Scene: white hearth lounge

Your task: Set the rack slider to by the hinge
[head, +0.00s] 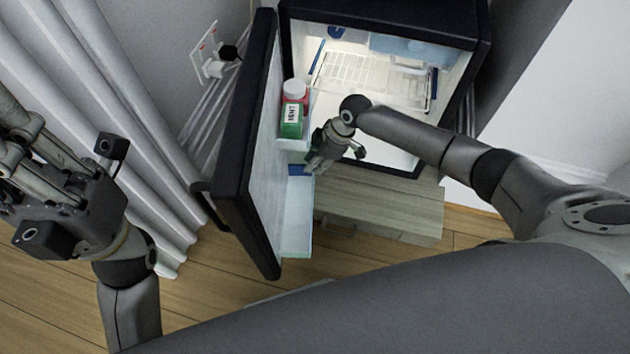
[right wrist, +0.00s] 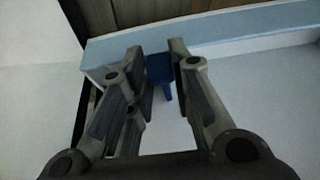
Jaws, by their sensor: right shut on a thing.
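The refrigerator door (head: 255,150) stands open to the left, with pale racks on its inner side. The rack slider (head: 298,170) is a small blue piece on the lower door rack (head: 297,222), at the upper end of the part of that rack that shows. My right gripper (head: 314,168) is shut on the slider, which also shows between its fingertips in the right wrist view (right wrist: 160,68). The gripper and the upper rack hide part of the lower rack. My left gripper (head: 25,165) is raised at the left, away from the door; its jaw opening is unclear.
A bottle with a white cap and green label (head: 292,110) stands in the upper door rack, close to my right gripper. The lit refrigerator interior (head: 350,75) has a wire shelf. A curtain (head: 120,110) hangs left of the door.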

